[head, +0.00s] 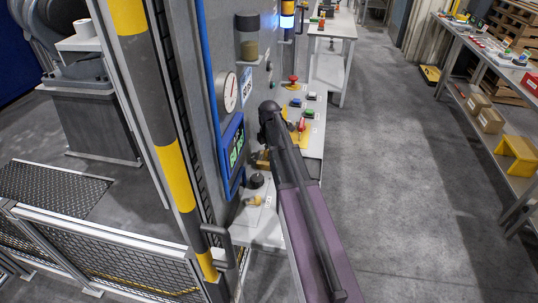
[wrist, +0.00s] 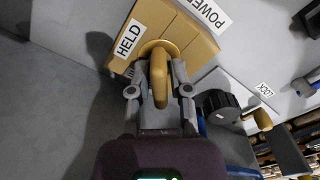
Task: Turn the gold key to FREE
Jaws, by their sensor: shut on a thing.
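The gold key (wrist: 159,82) sits in a round gold collar on a tan block (wrist: 185,42) in the wrist view. A white HELD label (wrist: 129,39) is on the block, to the left of the key. No FREE label shows in either view. My gripper (wrist: 158,90) has one grey finger on each side of the key and is shut on it. In the head view my arm hides most of my gripper and the key; a bit of the tan block (head: 263,160) shows beside the arm.
A POWER label (wrist: 204,13) is above the block. In the head view a lit display (head: 232,150), a gauge (head: 229,92) and a red button (head: 293,79) are near my arm. The aisle floor at right is clear.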

